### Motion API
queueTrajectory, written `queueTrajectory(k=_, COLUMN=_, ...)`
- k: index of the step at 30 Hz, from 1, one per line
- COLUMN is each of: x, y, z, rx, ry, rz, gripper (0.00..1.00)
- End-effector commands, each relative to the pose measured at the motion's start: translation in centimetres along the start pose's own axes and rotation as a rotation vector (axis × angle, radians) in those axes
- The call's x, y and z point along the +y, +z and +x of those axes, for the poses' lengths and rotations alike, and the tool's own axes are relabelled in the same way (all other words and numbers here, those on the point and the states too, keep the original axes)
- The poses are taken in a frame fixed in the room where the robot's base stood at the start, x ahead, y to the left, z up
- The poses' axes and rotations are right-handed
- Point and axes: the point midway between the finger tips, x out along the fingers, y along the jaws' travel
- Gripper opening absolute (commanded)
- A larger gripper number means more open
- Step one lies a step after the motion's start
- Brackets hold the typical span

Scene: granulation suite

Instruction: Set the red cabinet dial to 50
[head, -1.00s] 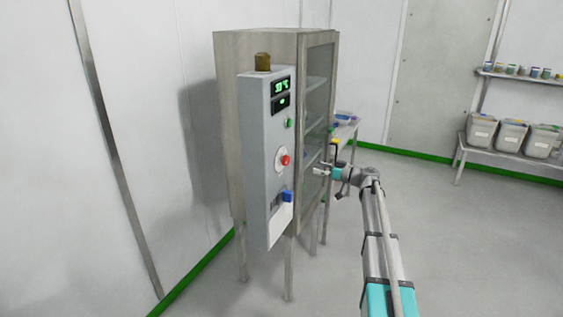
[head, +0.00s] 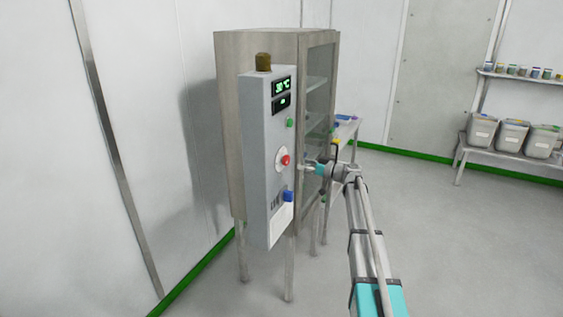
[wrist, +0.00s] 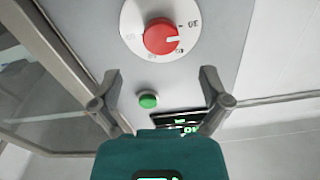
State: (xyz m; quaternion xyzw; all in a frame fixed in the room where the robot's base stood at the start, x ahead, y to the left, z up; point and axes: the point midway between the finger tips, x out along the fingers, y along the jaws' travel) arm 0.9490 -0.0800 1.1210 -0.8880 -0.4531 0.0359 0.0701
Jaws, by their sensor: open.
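The red cabinet dial (head: 286,160) sits on a white disc on the grey control panel (head: 257,190) at the cabinet's front. In the wrist view the red dial (wrist: 161,36) is near the top, with a white pointer line and a scale around it; a 30 mark is readable, other marks are not clear. My gripper (head: 304,167) is just right of the dial in the head view. In the wrist view its fingers (wrist: 160,82) are spread and empty, apart from the dial. A green-lit display (head: 281,86) above seems to read 30 °C.
A green button (wrist: 148,101) lies between my fingers in the wrist view. A blue switch (head: 288,196) sits below the dial. The cabinet (head: 228,120) has a glass door (head: 318,90). A shelf with bins (head: 510,135) stands far right; the floor between is clear.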

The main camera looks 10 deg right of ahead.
Motion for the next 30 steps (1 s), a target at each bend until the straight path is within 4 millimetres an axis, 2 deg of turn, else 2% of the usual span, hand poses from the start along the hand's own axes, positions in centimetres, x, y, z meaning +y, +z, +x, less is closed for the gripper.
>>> queueTrajectory(k=3, x=0.1, y=0.0, z=2.0, rx=0.0, ry=-0.001, rz=0.0, gripper=0.96)
queueTrajectory(k=9, x=0.1, y=0.0, z=4.8, rx=0.0, ry=-0.001, rz=0.0, gripper=0.96)
queueTrajectory(k=15, x=0.1, y=0.0, z=6.7, rx=0.0, ry=0.001, rz=0.0, gripper=0.96)
queueTrajectory(k=29, x=0.1, y=0.0, z=7.3, rx=0.0, ry=0.002, rz=0.0, gripper=0.96)
queueTrajectory(k=30, x=0.1, y=0.0, z=7.3, rx=0.0, ry=0.002, rz=0.0, gripper=0.91)
